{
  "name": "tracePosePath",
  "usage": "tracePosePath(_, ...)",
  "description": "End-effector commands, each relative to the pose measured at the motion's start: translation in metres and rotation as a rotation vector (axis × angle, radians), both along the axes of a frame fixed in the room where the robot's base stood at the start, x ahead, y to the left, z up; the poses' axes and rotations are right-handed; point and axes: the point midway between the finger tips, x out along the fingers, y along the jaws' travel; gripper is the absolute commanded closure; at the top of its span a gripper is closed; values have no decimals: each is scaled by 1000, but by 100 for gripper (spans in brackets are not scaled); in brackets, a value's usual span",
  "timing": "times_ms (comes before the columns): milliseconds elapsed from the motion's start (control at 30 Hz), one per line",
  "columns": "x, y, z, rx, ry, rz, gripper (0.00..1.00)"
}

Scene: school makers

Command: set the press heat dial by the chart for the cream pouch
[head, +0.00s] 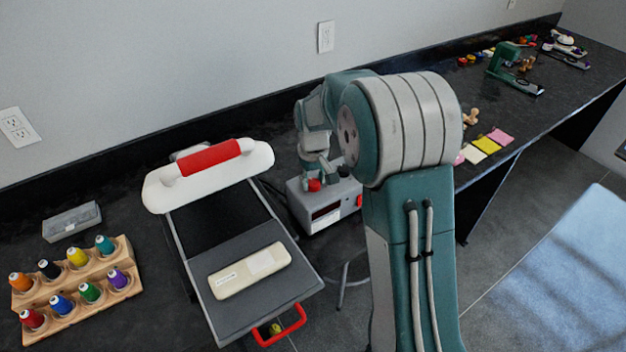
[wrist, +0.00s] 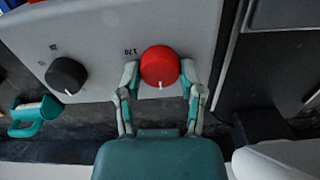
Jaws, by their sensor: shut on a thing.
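The cream pouch (head: 250,271) lies flat on the grey lower bed of the heat press (head: 186,262), whose white top with a red handle is raised. A grey control box (head: 325,208) stands right of the press. My gripper (wrist: 159,75) is shut on a red dial (wrist: 160,66) on this box, one finger on each side. The dial's white mark points down in the wrist view; small upside-down print beside it is hard to read. A black dial (wrist: 66,75) sits left of it. The red dial also shows in the head view (head: 314,185). I cannot make out a chart.
A wooden rack (head: 75,293) with several thread spools and a clear box (head: 72,222) are at the left. A red drawer handle (head: 280,326) sticks out below the press. Coloured sheets (head: 486,145) and a green machine (head: 514,68) are further right on the dark counter.

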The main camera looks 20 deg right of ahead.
Motion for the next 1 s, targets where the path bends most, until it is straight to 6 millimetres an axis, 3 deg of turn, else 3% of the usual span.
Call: tracePosePath(1000,-3,1,-5,-2,11,-832,98)
